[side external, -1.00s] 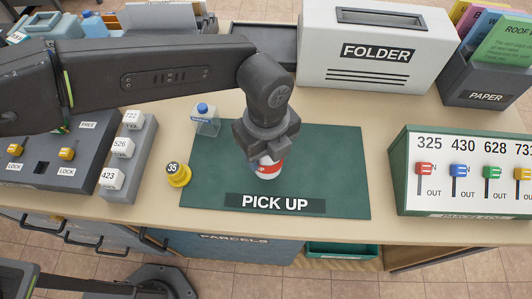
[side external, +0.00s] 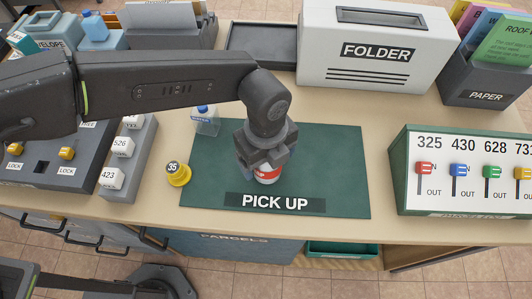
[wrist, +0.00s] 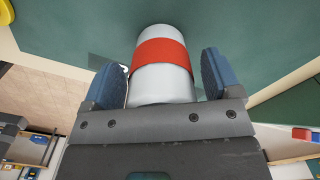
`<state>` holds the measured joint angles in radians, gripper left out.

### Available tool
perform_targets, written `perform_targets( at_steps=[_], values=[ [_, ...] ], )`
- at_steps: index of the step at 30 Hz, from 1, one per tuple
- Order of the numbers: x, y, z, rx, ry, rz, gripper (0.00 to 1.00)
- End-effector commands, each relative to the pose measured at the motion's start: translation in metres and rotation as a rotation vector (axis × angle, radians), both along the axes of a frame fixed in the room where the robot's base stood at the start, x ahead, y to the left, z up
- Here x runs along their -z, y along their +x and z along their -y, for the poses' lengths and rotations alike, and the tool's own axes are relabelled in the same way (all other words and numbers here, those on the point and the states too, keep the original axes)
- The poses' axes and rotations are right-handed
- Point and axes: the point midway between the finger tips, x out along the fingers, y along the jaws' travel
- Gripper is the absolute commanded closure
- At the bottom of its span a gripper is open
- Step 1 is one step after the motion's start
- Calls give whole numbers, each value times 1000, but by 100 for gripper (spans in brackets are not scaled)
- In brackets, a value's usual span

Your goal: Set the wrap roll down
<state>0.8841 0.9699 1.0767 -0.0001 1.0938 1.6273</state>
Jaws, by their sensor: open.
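The wrap roll (side external: 267,176) is a white cylinder with a red band. In the side view it sits on the green pick-up mat (side external: 335,165), just above the "PICK UP" label, mostly hidden under my gripper (side external: 264,163). In the wrist view the roll (wrist: 162,62) lies between the two blue-grey fingers of my gripper (wrist: 168,78). The fingers are open, with a gap showing on each side of the roll. The roll's contact with the mat is hidden or hard to make out.
A panel of coloured switches (side external: 467,170) stands at the right. The mat's right part is clear.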

Motion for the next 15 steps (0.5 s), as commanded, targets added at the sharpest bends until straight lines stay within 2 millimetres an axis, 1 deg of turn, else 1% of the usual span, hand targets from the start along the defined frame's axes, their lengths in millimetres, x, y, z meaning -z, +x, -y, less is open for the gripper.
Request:
perform_targets(
  at_steps=[4,8,15],
  values=[
    [-5,0,0,0,-2,1,17],
    [-23,1,1,0,-3,2,17],
    [-74,0,1,1,-3,2,17]
  ],
)
